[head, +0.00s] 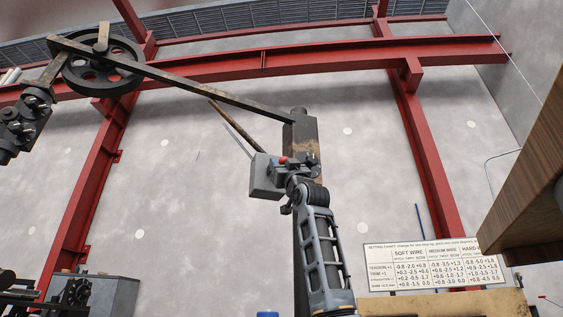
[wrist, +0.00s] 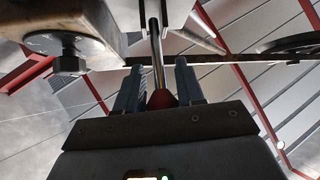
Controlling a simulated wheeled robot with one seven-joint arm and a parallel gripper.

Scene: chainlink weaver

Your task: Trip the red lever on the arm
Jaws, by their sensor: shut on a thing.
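The red lever shows in the wrist view as a metal rod (wrist: 157,50) with a red knob (wrist: 161,98) at its lower end. My gripper (wrist: 158,78) has one finger on each side of the lever and is shut on it near the knob. In the head view the red knob (head: 283,160) shows beside a grey box (head: 264,178) on the dark post. My gripper (head: 298,163) is up against that spot, and my wrist hides part of it. The long dark arm (head: 180,82) runs from the post top to a spoked wheel (head: 103,65) at upper left.
A dark upright post (head: 301,135) stands directly behind my arm. A rusty rod (head: 235,124) slants up left from the box. A wooden block (head: 535,185) and a settings chart (head: 430,266) are at right.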

